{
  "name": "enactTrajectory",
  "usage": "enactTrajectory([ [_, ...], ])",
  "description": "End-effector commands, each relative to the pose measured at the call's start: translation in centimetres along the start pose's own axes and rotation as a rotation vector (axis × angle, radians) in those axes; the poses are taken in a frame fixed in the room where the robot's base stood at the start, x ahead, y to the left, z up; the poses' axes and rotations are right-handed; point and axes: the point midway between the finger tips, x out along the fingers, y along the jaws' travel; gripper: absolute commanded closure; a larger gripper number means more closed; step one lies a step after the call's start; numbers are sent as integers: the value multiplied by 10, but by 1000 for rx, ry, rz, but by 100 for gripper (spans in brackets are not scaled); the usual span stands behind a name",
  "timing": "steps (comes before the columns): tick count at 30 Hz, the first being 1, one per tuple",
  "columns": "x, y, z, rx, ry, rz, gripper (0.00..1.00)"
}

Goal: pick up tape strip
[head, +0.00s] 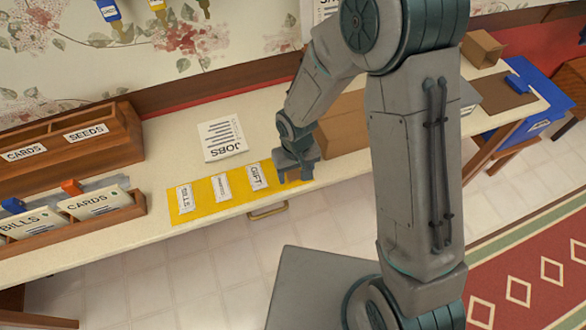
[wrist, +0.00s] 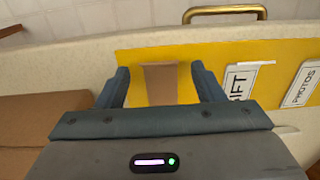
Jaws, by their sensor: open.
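A brown tape strip (wrist: 160,85) lies on the yellow mat (wrist: 140,57) in the wrist view, between the two fingers of my gripper (wrist: 160,70). The fingers are open, one on each side of the strip, with a gap to each. How high the fingertips are above the mat is hard to tell. In the head view my gripper (head: 296,178) is at the right end of the yellow mat (head: 206,204), and it mostly hides the strip. Paper labels reading GIFT (head: 257,177), PHOTOS (wrist: 301,83) and BILLS (head: 185,198) lie on the mat to the left of my gripper in the head view.
A JOBS sheet (head: 222,139) lies behind the mat. A cardboard box (head: 342,125) stands close to the right of my gripper. Wooden trays (head: 70,152) with cards are at the left. A drawer handle (head: 268,211) sticks out below the front edge.

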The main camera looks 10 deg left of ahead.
Motion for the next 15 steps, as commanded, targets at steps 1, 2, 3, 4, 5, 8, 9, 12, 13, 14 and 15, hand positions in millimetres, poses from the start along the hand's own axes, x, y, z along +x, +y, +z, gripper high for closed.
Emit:
enactTrajectory([
  [1, 3, 0, 0, 0, -1, 0, 38],
  [2, 4, 0, 0, -1, 0, 0, 38],
  [3, 5, 0, 0, 0, 1, 0, 38],
  [4, 6, 0, 0, 0, 1, 0, 38],
  [5, 6, 0, 0, 0, 2, 0, 38],
  [8, 6, 0, 0, 0, 2, 0, 38],
  [9, 6, 0, 0, 0, 2, 0, 38],
  [12, 6, 0, 0, 0, 2, 0, 58],
  [13, 6, 0, 0, 0, 2, 0, 66],
  [14, 6, 0, 0, 0, 2, 0, 74],
  [15, 6, 0, 0, 0, 2, 0, 85],
])
